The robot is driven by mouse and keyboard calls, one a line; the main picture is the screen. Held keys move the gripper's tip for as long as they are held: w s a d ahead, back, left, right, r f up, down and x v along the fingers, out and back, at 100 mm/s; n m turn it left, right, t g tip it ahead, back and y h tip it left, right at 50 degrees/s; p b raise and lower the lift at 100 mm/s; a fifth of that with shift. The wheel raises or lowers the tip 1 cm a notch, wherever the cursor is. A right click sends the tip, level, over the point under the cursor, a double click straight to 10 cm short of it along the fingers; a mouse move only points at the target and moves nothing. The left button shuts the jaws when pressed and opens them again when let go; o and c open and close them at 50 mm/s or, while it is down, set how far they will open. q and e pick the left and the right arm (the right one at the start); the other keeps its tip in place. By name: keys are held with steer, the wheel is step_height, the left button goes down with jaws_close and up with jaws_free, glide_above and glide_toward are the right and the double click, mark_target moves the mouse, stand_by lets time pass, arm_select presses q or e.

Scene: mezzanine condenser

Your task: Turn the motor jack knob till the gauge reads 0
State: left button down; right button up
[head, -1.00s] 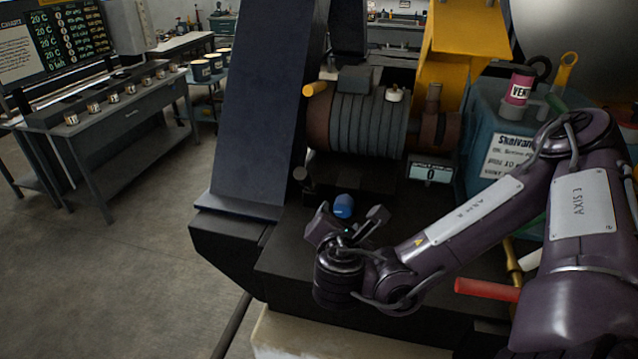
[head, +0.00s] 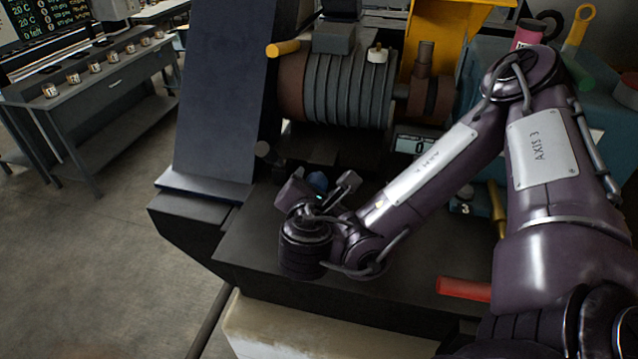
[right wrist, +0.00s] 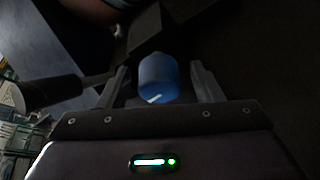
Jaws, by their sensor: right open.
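The motor jack knob looks to be the blue knob (head: 317,181), low in front of the motor (head: 347,90). In the right wrist view the blue knob (right wrist: 158,78) shows a white mark at its lower edge. My right gripper (head: 322,186) is open. Its fingers (right wrist: 160,88) stand to either side of the knob, with a gap on each side; whether they touch it cannot be seen. The gauge (head: 418,146) shows a 0 on its small display, partly covered by my right arm. My left gripper is not in view.
A dark slanted post (head: 222,95) stands left of the motor. A dark rod with a pale end (right wrist: 45,93) lies left of the fingers. A red handle (head: 464,289) sticks out at the lower right. A workbench (head: 100,85) with several small cans stands at the left.

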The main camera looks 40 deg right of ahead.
steer(key=shift+a, duration=0.1)
steer(key=shift+c, duration=0.7)
steer(key=c, duration=0.8)
steer(key=shift+f+b, duration=0.15)
steer(key=shift+b, duration=0.15)
steer(key=shift+c, duration=0.2)
steer(key=m+t+b, duration=0.1)
steer(key=m+b, duration=0.1)
steer(key=b, duration=0.3)
steer(key=shift+f+y, duration=0.15)
steer(key=shift+y, duration=0.15)
steer(key=shift+r+m+t+b, duration=0.2)
steer(key=shift+m+t+b, duration=0.2)
steer(key=shift+m, duration=0.1)
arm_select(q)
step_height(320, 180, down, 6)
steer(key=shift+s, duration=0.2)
arm_select(e)
steer(key=shift+r, duration=0.1)
